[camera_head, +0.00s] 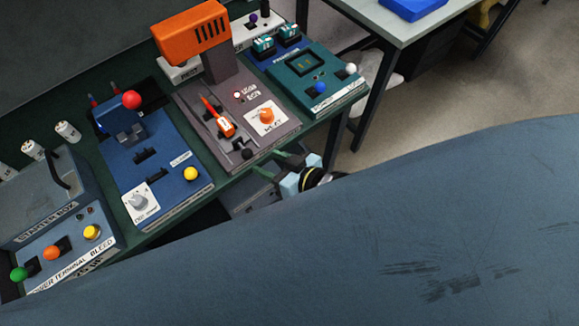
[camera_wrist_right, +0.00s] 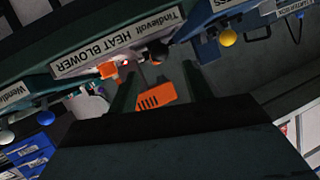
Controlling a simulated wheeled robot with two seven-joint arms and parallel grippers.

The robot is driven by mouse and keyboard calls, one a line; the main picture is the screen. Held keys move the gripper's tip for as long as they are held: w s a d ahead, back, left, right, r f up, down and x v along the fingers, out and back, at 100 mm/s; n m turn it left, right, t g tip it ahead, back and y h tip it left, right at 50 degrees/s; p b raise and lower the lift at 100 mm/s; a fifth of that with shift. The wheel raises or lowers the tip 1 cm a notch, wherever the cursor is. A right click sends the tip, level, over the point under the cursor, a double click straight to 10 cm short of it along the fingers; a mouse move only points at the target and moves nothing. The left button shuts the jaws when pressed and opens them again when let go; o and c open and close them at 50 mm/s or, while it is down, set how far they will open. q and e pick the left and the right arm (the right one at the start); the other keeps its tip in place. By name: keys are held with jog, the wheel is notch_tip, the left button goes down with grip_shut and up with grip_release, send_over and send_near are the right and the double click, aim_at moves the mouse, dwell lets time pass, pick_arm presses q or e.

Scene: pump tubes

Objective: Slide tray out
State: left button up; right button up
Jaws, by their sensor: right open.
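No tray can be clearly made out in either view. A grey panel (camera_head: 248,198) shows below the bench's front edge in the head view, partly covered; I cannot tell whether it is a tray. My right gripper (camera_head: 274,163) is open at the front edge, below the heat blower (camera_head: 255,115), with nothing seen between its fingers. In the right wrist view its two dark green fingers (camera_wrist_right: 160,85) stand apart under the heat blower's label (camera_wrist_right: 118,42). The blower's orange head (camera_wrist_right: 156,94) shows beyond them. My left gripper is not in view.
A blue device (camera_head: 160,165) and a starter box (camera_head: 40,210) stand left of the blower on the dark green bench. A teal device (camera_head: 310,80) stands right of it. A white table (camera_head: 395,22) stands behind. A large blue-grey surface hides the foreground.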

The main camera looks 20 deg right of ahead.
jog(key=v, duration=0.6)
jog(key=shift+s+r, duration=0.1)
dwell(0.3)
jog(key=s+d+f+g+h+b, duration=0.1)
jog(key=s+d+f+h, duration=0.15)
jog(key=f, duration=0.65)
jog(key=s+d+f+m+g+h+b, duration=0.15)
jog(key=d+f, duration=0.25)
jog(key=f, duration=0.5)
jog(key=s+d+f+g+h, duration=0.1)
jog(key=s+d+f+g, duration=0.15)
jog(key=f, duration=0.65)
jog(key=s+d+f+g+h+b, duration=0.1)
jog(key=s+f+g, duration=0.1)
jog(key=s+f, duration=0.5)
jog(key=s+d+f+g+h+b, duration=0.1)
jog(key=s+d+f+g+b, duration=0.1)
jog(key=s+f, duration=0.6)
jog(key=s+g, duration=0.1)
jog(key=s, duration=0.5)
jog(key=shift+s+g, duration=0.3)
jog(key=shift+s, duration=0.1)
